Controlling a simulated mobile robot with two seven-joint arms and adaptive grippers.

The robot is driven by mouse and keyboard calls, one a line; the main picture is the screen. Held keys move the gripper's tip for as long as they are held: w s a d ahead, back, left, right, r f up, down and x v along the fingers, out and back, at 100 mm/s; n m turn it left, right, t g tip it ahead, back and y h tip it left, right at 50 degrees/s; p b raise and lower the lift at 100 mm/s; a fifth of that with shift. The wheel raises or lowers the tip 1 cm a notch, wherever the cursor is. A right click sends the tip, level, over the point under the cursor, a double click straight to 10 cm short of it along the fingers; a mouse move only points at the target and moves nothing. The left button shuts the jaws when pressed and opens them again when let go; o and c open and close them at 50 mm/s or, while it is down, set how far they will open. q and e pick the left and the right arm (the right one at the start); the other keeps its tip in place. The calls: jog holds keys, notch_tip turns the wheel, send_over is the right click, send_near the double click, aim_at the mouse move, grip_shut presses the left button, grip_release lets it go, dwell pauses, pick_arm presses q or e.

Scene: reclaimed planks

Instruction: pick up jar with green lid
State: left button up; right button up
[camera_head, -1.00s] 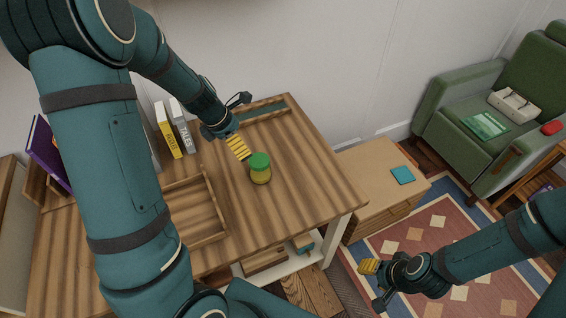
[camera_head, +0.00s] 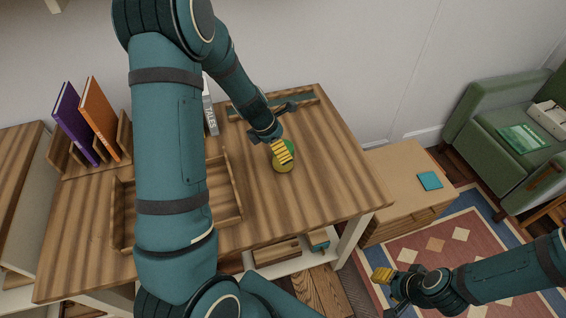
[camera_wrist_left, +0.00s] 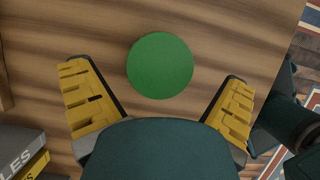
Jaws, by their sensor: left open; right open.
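The jar with the green lid (camera_head: 284,163) stands upright on the wooden desk (camera_head: 330,160), partly hidden behind my left gripper (camera_head: 283,155) in the head view. In the left wrist view its round green lid (camera_wrist_left: 160,66) lies ahead of and between the two yellow fingers. My left gripper (camera_wrist_left: 160,100) is open, above the jar, and the fingers do not touch the lid. My right gripper (camera_head: 386,292) is open and empty, over the floor to the right of the desk.
A wooden tray (camera_head: 236,196) lies left of the jar. Books (camera_head: 99,115) stand at the back left, with the grey TALES book (camera_head: 210,108) behind my left arm. A low wooden cabinet (camera_head: 400,180) with a teal item (camera_head: 430,181) stands right. A green armchair (camera_head: 490,125) is beyond.

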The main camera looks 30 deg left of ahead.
pick_arm(q)
jog(key=x, duration=0.2)
jog(key=shift+w+f+b, duration=0.15)
jog(key=shift+f+b, duration=0.15)
jog(key=c, duration=1.4)
jog(key=shift+o, duration=0.2)
jog(key=shift+r, duration=0.15)
